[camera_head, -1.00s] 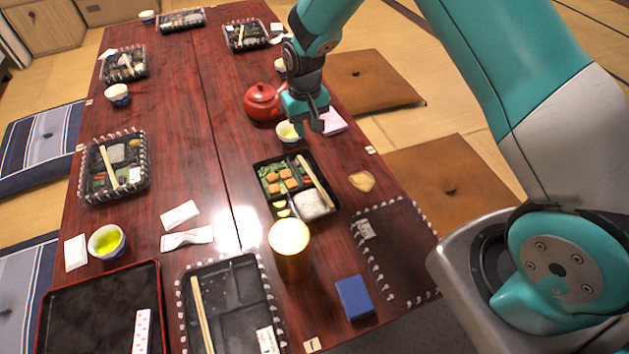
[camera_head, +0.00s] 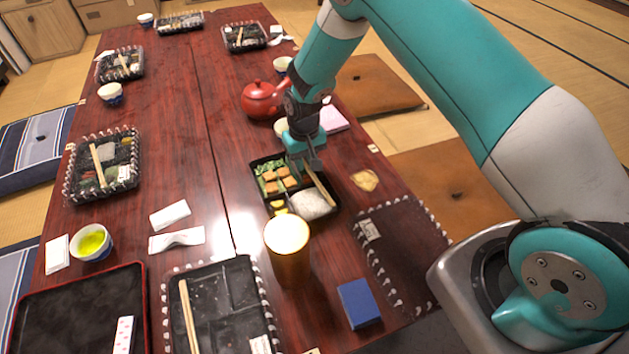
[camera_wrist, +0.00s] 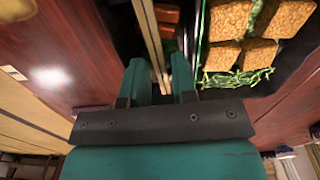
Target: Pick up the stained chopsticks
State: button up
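A pair of light wooden chopsticks (camera_head: 324,190) lies along the right side of a black bento box (camera_head: 277,212) with food in it. They also show in the wrist view (camera_wrist: 152,42). I cannot make out a stain on them. My gripper (camera_head: 313,168) is low over the back right of this box, at the far end of the chopsticks. In the wrist view my gripper (camera_wrist: 160,85) has its two fingers apart, with the chopsticks' end running between them. I see no clear contact. Other chopsticks lie on the near empty tray (camera_head: 265,300) and the left bento (camera_head: 70,180).
A red teapot (camera_head: 260,101) and a pale cup stand behind the box. A tall golden cup (camera_head: 289,262) stands just in front of it. A blue box (camera_head: 358,303) and a dark mat (camera_head: 400,250) lie at the right.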

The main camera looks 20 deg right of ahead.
jog(key=shift+r, duration=0.1)
grip_shut()
